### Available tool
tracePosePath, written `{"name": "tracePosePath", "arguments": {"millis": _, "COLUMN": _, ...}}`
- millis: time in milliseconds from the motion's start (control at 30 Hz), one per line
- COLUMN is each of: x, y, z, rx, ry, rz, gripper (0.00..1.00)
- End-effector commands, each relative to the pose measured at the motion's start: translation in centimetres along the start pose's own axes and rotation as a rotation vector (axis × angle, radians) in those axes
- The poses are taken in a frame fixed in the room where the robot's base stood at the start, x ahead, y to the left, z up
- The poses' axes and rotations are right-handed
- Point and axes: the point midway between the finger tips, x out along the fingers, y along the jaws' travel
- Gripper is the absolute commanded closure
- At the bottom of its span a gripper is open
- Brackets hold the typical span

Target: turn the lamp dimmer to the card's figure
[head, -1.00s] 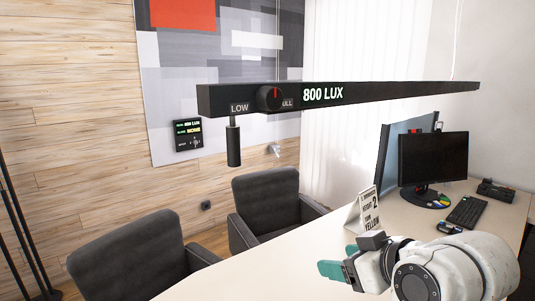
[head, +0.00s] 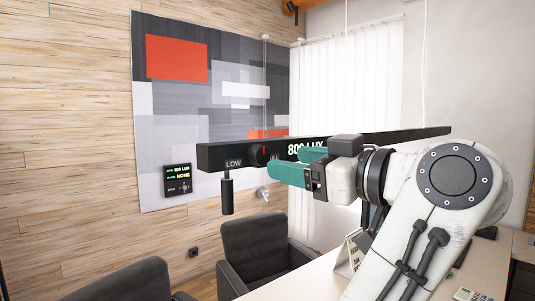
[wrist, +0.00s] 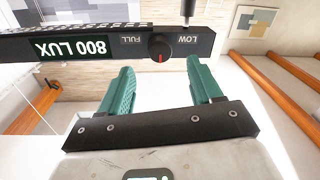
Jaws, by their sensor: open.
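The black hanging lamp bar (head: 222,156) spans the head view and shows 800 LUX. Its round dimmer knob (head: 256,154) sits between the words LOW and FULL. In the wrist view the lamp appears upside down, and the knob (wrist: 159,47) has a red mark pointing toward the picture's bottom. My gripper (head: 272,166) is open and in front of the lamp. In the wrist view its teal fingers (wrist: 161,76) are spread on either side of the knob's line, short of it and empty. The card (head: 351,251) stands on the desk, mostly hidden behind my arm, its figure unreadable now.
A black handle (head: 227,195) hangs below the lamp's left end. A small wall panel (head: 178,180) shows 800 LUX and NONE. Dark chairs (head: 258,248) stand beside the pale desk (head: 322,279). My arm hides most of the monitors.

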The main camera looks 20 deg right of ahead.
Motion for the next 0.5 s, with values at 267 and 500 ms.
{"name": "tracePosePath", "arguments": {"millis": 267, "x": 4.8, "y": 0.0, "z": -0.2, "rx": 0.002, "ry": -0.003, "rz": -0.002, "gripper": 0.35}}
{"name": "tracePosePath", "arguments": {"millis": 500, "x": 6.6, "y": 0.1, "z": 0.0, "rx": 0.002, "ry": -0.002, "rz": 0.002, "gripper": 0.35}}
